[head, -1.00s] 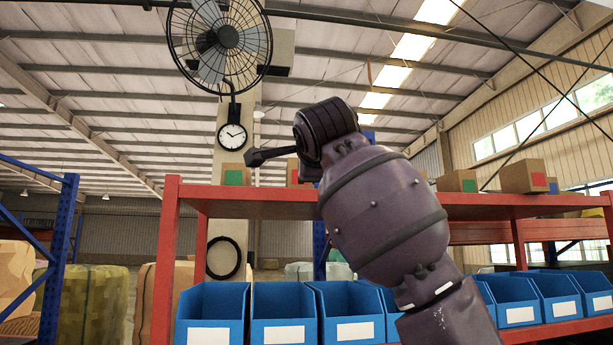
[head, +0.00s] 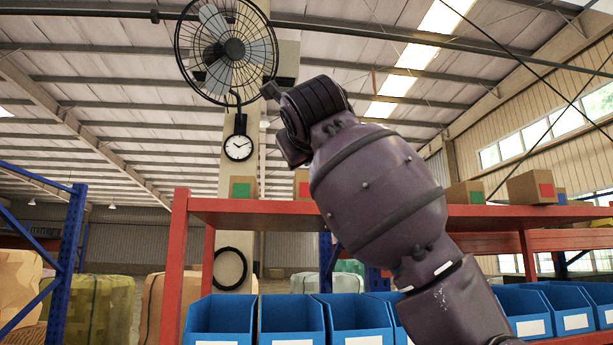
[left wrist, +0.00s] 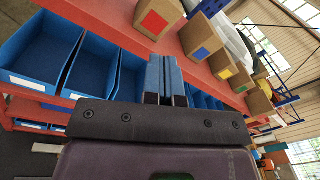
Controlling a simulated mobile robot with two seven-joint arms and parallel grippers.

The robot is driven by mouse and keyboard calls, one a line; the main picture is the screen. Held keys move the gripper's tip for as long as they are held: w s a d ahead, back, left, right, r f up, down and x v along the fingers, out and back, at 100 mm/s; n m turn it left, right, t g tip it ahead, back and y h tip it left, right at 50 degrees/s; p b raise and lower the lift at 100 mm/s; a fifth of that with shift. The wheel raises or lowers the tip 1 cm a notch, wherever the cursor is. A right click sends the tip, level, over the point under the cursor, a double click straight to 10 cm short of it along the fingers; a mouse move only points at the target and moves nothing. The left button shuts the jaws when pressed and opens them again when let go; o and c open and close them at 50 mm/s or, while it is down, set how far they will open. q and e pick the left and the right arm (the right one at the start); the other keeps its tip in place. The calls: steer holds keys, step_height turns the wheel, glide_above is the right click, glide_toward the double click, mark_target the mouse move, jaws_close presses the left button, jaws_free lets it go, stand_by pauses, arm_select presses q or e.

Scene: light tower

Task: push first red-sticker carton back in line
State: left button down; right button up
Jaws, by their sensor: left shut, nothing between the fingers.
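In the left wrist view a carton with a red sticker (left wrist: 157,18) stands on the red shelf (left wrist: 95,14), at the top of the picture. In the head view red-sticker cartons show left of my arm (head: 301,184) and at right (head: 531,187). My arm (head: 375,190) hides the shelf's middle. My right gripper is not seen.
Blue bins (head: 290,316) line the level under the cartons; they also show in the left wrist view (left wrist: 78,68). A green-sticker carton (head: 242,187) stands at the shelf's left end. A fan (head: 232,48) and a clock (head: 238,148) hang behind.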

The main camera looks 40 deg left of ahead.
arm_select(q)
steer(key=m, duration=0.5)
steer(key=m+p, duration=0.1)
steer(key=p, duration=0.3)
glide_toward(306, 179)
steer(key=x, duration=0.6)
steer(key=shift+w+a+r, duration=0.1)
steer(key=shift+w+a, duration=0.45)
